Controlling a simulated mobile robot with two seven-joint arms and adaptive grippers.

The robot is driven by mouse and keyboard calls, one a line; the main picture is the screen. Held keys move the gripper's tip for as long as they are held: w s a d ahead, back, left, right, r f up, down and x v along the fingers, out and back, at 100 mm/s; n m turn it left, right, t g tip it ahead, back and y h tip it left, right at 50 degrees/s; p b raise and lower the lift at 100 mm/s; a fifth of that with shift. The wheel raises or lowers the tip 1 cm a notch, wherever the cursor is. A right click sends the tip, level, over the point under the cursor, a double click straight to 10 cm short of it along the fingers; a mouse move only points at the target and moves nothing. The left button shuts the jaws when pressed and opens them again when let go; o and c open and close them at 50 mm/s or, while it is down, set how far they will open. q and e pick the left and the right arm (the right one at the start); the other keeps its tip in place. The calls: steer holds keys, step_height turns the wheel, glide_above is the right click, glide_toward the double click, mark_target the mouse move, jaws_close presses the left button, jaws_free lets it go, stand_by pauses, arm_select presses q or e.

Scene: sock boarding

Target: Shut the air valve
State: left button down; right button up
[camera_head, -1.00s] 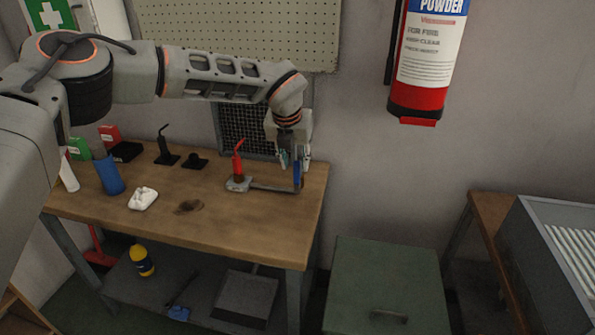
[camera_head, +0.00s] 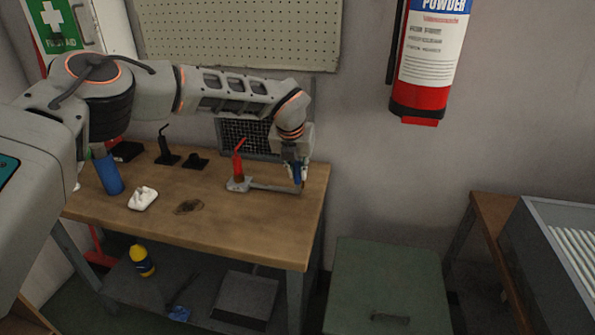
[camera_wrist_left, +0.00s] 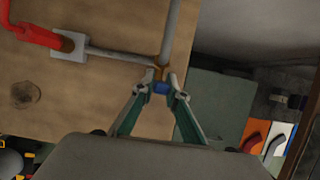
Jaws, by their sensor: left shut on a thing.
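The air valve has a blue lever (camera_head: 297,173) at the right end of the workbench, by the end of a thin grey pipe (camera_head: 270,188). In the left wrist view the blue lever (camera_wrist_left: 160,87) shows between the fingertips, just below a brass-coloured valve body (camera_wrist_left: 158,71). My left gripper (camera_head: 299,168) reaches down from above and is shut on the lever; its fingertips also show in the left wrist view (camera_wrist_left: 161,91). The fingers hide part of the lever. My right gripper is not in view.
A red-nozzled fixture (camera_head: 238,168) on a grey base stands left of the valve. A mesh panel (camera_head: 245,135) is behind. A blue cup (camera_head: 108,174) and white item (camera_head: 143,198) sit further left. The front right benchtop is clear. A green cabinet (camera_head: 385,270) stands right.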

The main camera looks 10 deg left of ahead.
arm_select(q)
steer(key=shift+a+h+p, duration=0.4)
steer(key=shift+h+p, duration=0.15)
steer(key=shift+h, duration=0.05)
steer(key=shift+a+f+n+h, duration=0.25)
steer(key=shift+a+h, duration=0.2)
steer(key=shift+h, duration=0.4)
steer(key=shift+a+f+n+h, duration=0.2)
steer(key=shift+a+h, duration=0.3)
steer(key=shift+h, duration=0.4)
steer(key=shift+a+f+n+h, duration=0.25)
steer(key=shift+a+h, duration=0.2)
steer(key=shift+h, duration=0.4)
steer(key=c, duration=2)
jaws_free()
steer(key=shift+s, duration=0.1)
